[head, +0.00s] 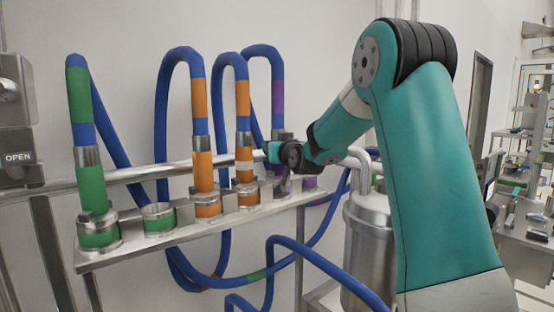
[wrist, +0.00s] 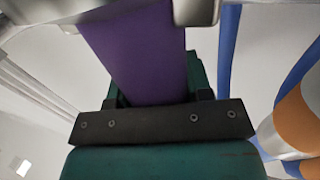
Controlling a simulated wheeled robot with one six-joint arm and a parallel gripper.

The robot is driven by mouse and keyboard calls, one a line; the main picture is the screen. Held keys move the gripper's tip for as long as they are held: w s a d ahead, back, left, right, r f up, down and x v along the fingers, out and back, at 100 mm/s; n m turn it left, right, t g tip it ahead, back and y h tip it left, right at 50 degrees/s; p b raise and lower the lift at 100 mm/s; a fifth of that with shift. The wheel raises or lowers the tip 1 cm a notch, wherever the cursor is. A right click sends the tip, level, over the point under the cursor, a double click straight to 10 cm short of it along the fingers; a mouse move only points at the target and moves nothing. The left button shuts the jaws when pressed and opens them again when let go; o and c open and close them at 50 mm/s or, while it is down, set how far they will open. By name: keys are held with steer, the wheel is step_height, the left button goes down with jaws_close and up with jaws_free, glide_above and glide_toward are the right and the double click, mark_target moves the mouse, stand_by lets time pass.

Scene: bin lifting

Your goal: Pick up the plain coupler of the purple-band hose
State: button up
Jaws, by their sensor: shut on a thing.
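The purple-band hose is the rearmost blue hose, with a purple band (head: 278,97) on its right drop, above a metal collar at the rack. My gripper (head: 286,158) is at the rack's right end, at the foot of this hose, and covers most of the coupler there. In the wrist view a smooth purple coupler body (wrist: 140,50) lies between the jaws of my gripper (wrist: 152,98), which is shut on it. No white ring shows on the visible part of the purple surface. The coupler's lower end is hidden in the head view.
An orange coupler with a white ring (head: 244,168) stands just left of my gripper; a plain orange one (head: 203,172) and a green one (head: 92,190) are farther left. A metal rack shelf (head: 150,247) carries them. A steel tank (head: 368,240) stands at right.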

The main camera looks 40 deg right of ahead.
steer(key=shift+r, duration=0.15)
step_height(320, 180, up, 20)
steer(key=b, duration=0.4)
stand_by(0.4)
